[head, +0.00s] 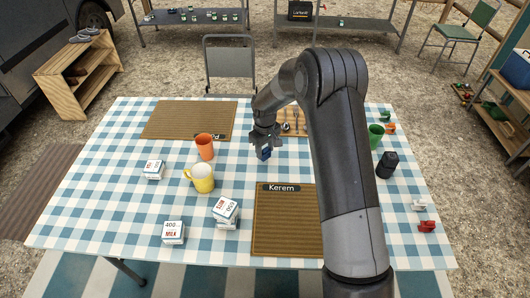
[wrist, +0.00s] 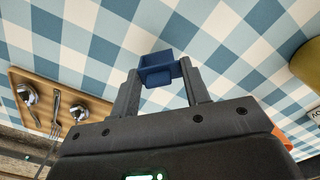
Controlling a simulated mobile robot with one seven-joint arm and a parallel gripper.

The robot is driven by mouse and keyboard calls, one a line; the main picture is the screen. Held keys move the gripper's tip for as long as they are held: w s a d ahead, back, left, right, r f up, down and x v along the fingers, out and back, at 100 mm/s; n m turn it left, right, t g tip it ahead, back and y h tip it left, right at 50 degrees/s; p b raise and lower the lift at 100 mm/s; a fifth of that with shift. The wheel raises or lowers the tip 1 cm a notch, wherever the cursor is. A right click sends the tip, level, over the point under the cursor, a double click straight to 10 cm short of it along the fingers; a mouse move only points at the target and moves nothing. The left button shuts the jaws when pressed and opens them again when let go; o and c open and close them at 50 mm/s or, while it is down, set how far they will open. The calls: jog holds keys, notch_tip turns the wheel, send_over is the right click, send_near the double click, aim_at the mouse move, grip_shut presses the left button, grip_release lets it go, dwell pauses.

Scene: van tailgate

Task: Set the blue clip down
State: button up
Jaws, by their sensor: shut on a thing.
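The blue clip (wrist: 160,68) is between the fingertips of my gripper (wrist: 160,88) in the wrist view. The jaws are shut on it. In the head view, my gripper (head: 264,143) points down over the blue and white checked tablecloth (head: 150,215), with the blue clip (head: 264,154) at its tips. It is close to the cloth; whether it touches the cloth I cannot tell. A wooden board (head: 290,121) with cutlery lies just behind and right of my gripper.
An orange cup (head: 204,146) and a yellow mug (head: 201,179) stand to the left. White milk boxes (head: 173,232) stand at the front left. A brown mat labelled Kerem (head: 285,225) lies in front. A green cup (head: 376,135) and a black container (head: 387,165) stand right of my arm.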

jog(key=shift+f, duration=0.9)
jog(key=o, duration=0.9)
jog(key=shift+f, duration=0.15)
jog(key=shift+o, duration=0.2)
